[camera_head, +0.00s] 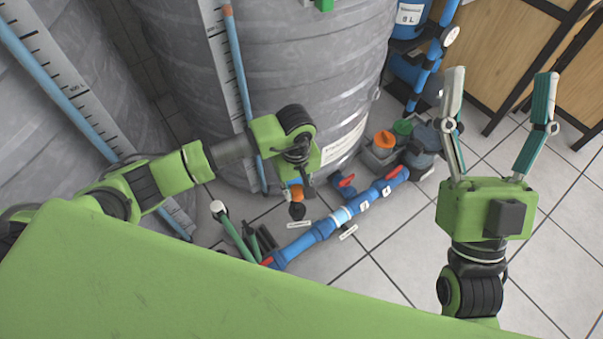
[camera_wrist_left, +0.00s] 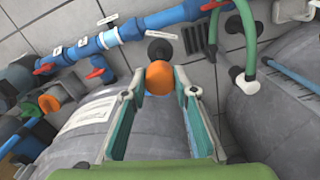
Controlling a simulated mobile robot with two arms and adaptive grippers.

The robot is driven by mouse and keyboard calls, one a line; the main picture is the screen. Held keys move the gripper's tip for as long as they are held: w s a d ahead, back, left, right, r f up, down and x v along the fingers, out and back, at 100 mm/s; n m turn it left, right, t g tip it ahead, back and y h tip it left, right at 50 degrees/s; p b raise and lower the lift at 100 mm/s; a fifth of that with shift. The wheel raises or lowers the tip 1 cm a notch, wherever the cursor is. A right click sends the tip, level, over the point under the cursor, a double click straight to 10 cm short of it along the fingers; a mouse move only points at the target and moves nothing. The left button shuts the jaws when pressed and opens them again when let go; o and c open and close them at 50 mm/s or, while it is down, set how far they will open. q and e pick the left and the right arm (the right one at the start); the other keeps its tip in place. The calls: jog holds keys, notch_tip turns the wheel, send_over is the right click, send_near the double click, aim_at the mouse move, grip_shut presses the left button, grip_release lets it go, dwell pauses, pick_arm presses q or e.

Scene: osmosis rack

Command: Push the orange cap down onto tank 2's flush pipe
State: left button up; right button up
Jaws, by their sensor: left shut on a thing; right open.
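My left gripper (camera_wrist_left: 162,92) is shut on an orange cap (camera_wrist_left: 160,77), which sits between its fingertips. The cap also shows below the gripper in the head view (camera_head: 296,194). A dark round fitting (camera_wrist_left: 160,48) appears just beyond the cap, in line with it; it also shows under the cap in the head view (camera_head: 297,211). I cannot tell whether cap and fitting touch, or whether this is the flush pipe. A large grey ribbed tank (camera_head: 290,75) stands behind the gripper; I cannot read its number. My right gripper (camera_head: 502,78) is open and empty at the right.
A blue pipe (camera_head: 323,227) with red-handled valves runs along the tiled floor beside the tank. A grey bin (camera_head: 376,158) stands by another orange part (camera_head: 384,139) and a green one (camera_head: 402,127). Open floor lies at right.

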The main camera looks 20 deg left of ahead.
pick_arm(q)
jog(key=shift+s+f+n, duration=0.1)
jog(key=shift+f+n, duration=0.2)
jog(key=shift+f, duration=0.4)
pick_arm(e)
jog(key=shift+w+f, duration=0.15)
jog(key=shift+w, duration=0.4)
